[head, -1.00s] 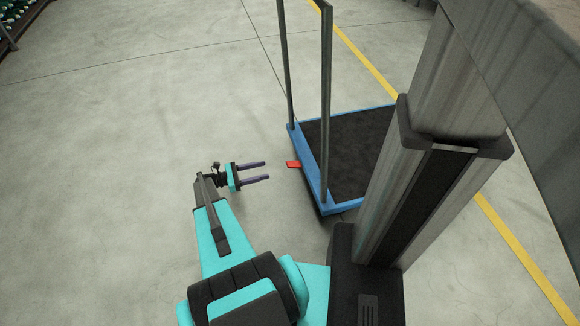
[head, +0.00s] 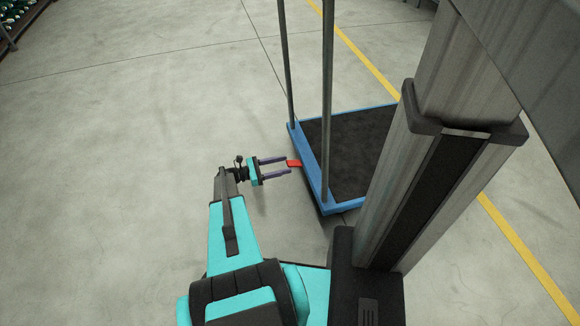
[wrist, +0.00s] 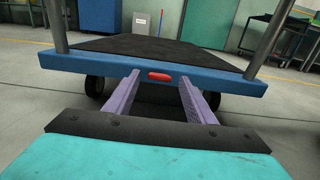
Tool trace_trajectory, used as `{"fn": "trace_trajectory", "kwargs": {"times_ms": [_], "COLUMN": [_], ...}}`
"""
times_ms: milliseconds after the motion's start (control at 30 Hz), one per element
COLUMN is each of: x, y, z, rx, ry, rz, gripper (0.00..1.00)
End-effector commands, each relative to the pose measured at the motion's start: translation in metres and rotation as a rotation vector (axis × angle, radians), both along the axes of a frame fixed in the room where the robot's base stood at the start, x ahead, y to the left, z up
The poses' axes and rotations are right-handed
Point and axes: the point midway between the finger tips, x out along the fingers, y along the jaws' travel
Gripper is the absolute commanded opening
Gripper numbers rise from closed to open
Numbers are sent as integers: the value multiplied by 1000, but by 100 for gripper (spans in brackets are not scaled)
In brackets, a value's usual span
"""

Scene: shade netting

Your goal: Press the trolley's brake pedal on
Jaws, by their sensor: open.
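The trolley (head: 325,193) has a blue frame, a black deck and grey upright posts. It also shows in the wrist view (wrist: 225,84). Its red brake pedal (head: 294,163) sticks out from the near edge of the frame. In the wrist view the pedal (wrist: 159,76) appears between and beyond my fingertips, against the blue edge. My gripper (head: 279,166) is open and empty, with its two purple fingers pointing at the pedal. The fingertips are close to the pedal in the head view; I cannot tell if they touch it. In the wrist view my gripper (wrist: 160,95) spreads either side of it.
Grey concrete floor (head: 130,150) is clear to the left of my arm. A yellow line (head: 360,58) runs behind the trolley. A rack with green items (head: 8,30) stands at the far left. Cabinets (wrist: 210,22) stand beyond the trolley.

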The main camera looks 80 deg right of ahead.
Motion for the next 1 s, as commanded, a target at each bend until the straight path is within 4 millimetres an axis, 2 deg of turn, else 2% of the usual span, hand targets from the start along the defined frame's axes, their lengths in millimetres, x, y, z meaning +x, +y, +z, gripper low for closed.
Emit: {"fn": "trace_trajectory", "kwargs": {"times_ms": [100,300,700,767,1000], "x": [-16,-32,-37,-37,-37], "y": [-6,-15,-17,-17,-17], "z": [-1,-1,0,0,0], "rx": [-1,0,-1,-1,-1], "ry": [0,-1,0,0,0], "rz": [-2,0,0,0,-1], "gripper": [50,50,50,43,3]}}
